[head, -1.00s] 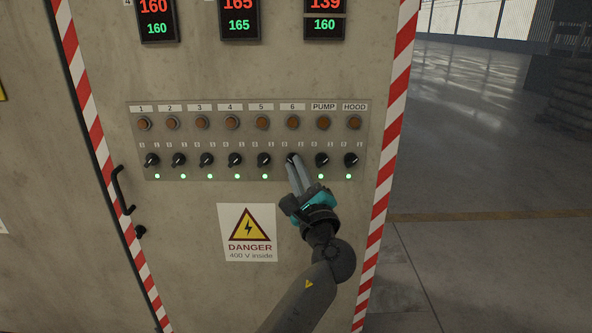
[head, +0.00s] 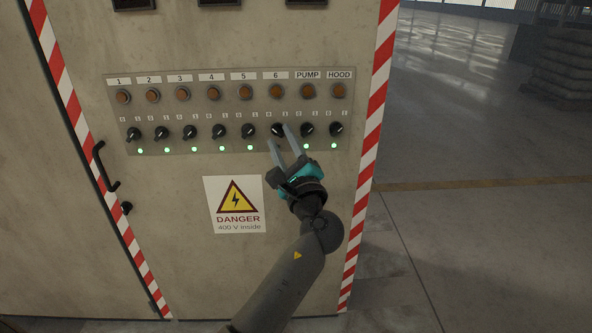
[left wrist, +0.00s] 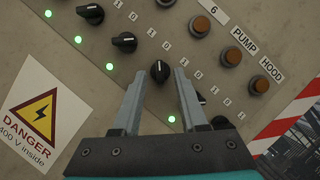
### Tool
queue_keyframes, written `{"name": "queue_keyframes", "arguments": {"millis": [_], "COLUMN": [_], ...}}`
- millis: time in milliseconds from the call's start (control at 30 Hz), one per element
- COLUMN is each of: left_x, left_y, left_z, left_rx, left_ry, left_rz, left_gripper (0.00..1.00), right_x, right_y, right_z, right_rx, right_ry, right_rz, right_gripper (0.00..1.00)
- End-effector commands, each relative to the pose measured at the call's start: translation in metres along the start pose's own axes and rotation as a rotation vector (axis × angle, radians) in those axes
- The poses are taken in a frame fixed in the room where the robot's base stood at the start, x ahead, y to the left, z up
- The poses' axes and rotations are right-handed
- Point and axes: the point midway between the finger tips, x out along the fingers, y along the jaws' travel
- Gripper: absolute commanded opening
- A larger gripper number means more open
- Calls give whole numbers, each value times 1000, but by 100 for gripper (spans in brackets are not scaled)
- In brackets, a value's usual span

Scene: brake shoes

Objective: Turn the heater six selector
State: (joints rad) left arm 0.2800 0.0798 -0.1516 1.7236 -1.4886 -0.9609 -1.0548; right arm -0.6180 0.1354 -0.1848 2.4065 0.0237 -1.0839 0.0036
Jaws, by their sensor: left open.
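The heater six selector (head: 277,130) is a small black knob in the lower row of the panel, under the label 6. It also shows in the left wrist view (left wrist: 160,70). There its grip stands about upright in the picture, while the two knobs to its upper left lie about level. My left gripper (head: 280,136) is open in front of it; in the left wrist view the knob shows between the two fingertips (left wrist: 157,78) with gaps on both sides. I see no green light under this knob; a finger covers that place. My right gripper is not in view.
The pump knob (head: 307,129) and hood knob (head: 335,128) sit close to the right. Orange lamps (head: 277,91) line the row above. A danger sign (head: 235,204) is below, and a black door handle (head: 104,166) at left. Open floor (head: 470,240) lies right of the cabinet.

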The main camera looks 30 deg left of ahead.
Motion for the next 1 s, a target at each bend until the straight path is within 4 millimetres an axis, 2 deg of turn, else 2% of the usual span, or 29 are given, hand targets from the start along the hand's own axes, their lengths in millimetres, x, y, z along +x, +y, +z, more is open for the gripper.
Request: {"name": "queue_keyframes", "arguments": {"millis": [467, 600, 700, 833, 1000], "left_x": [-75, -107, -124, -138, -144], "left_y": [0, 0, 0, 0, 0], "left_z": [0, 0, 1, 0, 0], "left_rx": [1, 1, 0, 0, -2], "left_ry": [5, 4, 3, 2, 0], "left_rz": [3, 3, 3, 3, 1], "left_gripper": [42, 42, 42, 42, 42], "right_x": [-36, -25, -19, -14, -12], "right_y": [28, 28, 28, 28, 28], "right_z": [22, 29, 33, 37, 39], "right_rx": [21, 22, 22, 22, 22], "right_ry": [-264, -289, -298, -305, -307], "right_rz": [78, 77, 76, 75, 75], "right_gripper": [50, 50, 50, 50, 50]}}
